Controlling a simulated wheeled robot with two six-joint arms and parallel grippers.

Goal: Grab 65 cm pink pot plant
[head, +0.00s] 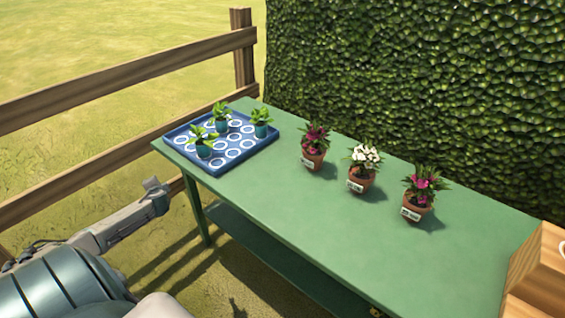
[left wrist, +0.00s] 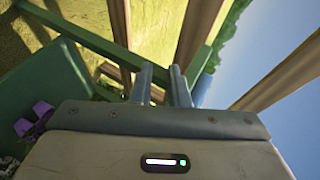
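Three terracotta pots with white labels stand in a row on the green table (head: 290,225). The left pot plant (head: 314,140) has dark magenta flowers, the middle one (head: 364,165) white flowers, and the right one (head: 418,205) bright pink flowers. The label writing is too small to read. My left gripper (head: 156,192) is off the table's left front side, away from all pots. In the left wrist view its two fingers (left wrist: 160,85) stand apart with nothing between them. My right gripper is not in view.
A blue tray (head: 184,160) with white rings holds three small green plants in teal pots at the table's far left. A wooden crate (head: 540,275) is at the right edge. A fence (head: 120,85) and hedge stand behind.

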